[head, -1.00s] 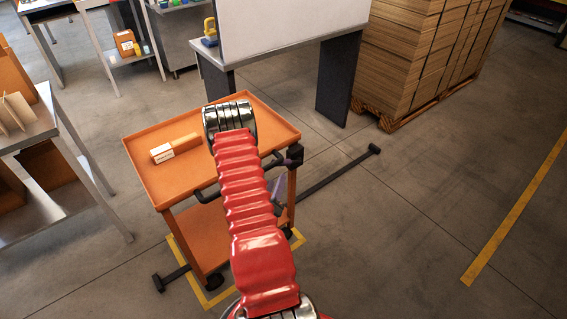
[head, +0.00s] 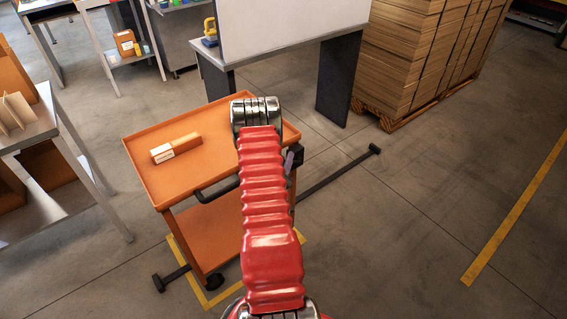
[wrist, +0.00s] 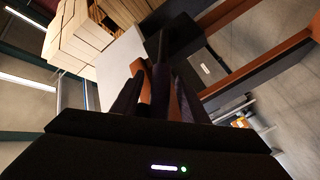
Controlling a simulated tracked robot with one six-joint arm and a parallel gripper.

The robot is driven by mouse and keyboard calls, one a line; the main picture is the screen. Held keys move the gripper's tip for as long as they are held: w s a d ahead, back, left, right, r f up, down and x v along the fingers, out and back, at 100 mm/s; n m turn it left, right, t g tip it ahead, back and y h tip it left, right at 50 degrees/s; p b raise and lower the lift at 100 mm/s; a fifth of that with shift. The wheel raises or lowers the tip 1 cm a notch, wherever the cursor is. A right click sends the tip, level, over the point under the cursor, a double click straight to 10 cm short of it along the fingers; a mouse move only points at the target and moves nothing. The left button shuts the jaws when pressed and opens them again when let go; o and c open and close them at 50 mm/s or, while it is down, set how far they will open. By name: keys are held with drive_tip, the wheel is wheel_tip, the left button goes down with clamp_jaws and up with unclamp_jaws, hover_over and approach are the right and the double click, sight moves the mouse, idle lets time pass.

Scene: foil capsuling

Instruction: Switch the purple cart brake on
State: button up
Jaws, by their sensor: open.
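The orange cart (head: 168,190) stands in front of me, with a black bracket (head: 298,153) at its right side. A small purple sliver, likely part of the brake lever (head: 288,163), shows beside the bracket in the head view. My arm hides the rest of it and my gripper there. In the wrist view my gripper (wrist: 160,68) is open, with its two dark fingers pointing toward the cart's side. A dark, faintly purple shape lies between the fingers, too dark to tell its angle or whether they touch it. A black box with a pale label is just beyond.
An orange and white box (head: 176,148) lies on the cart's top. A dark floor bar (head: 335,174) extends right from the cart, above yellow floor marking (head: 222,295). A bench with a white panel (head: 290,30) and a cardboard stack (head: 415,65) stand behind. The right floor is open.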

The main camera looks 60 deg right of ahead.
clamp_jaws()
idle(0.5)
